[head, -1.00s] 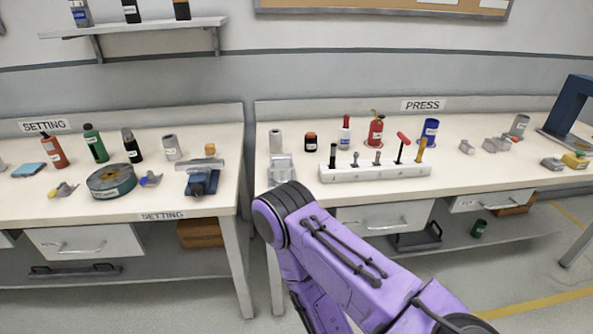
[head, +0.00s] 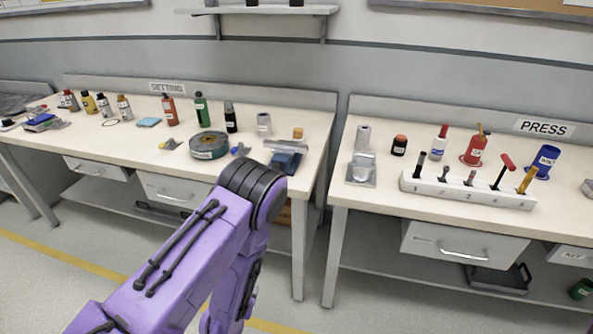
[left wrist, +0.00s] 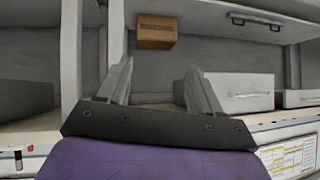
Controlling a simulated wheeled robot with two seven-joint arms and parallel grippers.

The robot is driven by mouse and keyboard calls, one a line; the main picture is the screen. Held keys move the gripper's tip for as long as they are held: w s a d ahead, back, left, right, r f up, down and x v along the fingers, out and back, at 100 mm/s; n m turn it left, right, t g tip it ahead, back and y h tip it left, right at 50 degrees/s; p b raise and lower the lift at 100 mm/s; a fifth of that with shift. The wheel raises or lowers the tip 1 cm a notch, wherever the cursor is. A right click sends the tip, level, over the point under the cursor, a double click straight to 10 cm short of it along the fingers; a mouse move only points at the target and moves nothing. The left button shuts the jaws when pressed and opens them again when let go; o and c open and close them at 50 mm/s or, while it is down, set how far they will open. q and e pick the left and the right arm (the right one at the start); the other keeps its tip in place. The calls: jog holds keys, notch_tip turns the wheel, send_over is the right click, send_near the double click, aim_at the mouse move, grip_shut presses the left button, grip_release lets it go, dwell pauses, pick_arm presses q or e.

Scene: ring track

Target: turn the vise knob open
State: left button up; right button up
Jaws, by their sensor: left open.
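A small vise with a grey top and blue body (head: 285,162) stands at the right front edge of the left bench, marked SETTING. My left gripper (left wrist: 157,85) shows only in the left wrist view. Its two grey fingers are apart with nothing between them, and the vise is not seen there. The fingers point toward the drawers and lower shelf of a bench. My right gripper is in neither view.
A gap separates this bench from the PRESS bench, which holds a tool rack (head: 468,190) and a grey metal block (head: 361,169). A cardboard box (left wrist: 156,31) shows in the left wrist view.

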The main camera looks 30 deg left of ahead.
pick_arm(q)
jog(key=w+a+r+m+t, duration=0.35)
jog(key=w+r, duration=0.35)
jog(key=w, duration=0.3)
jog(key=m+t, duration=0.3)
jog(key=t, duration=0.2)
send_near(277, 168)
jog(key=x, duration=0.2)
jog(key=p+x, duration=0.1)
jog(key=x, duration=0.2)
jog(key=f+p+x, duration=0.1)
jog(key=x, duration=0.2)
jog(key=shift+w+a, duration=0.15)
jog(key=shift+a, duration=0.1)
jog(key=shift+w+a, duration=0.15)
jog(key=shift+w, duration=0.45)
jog(key=c, duration=1.1)
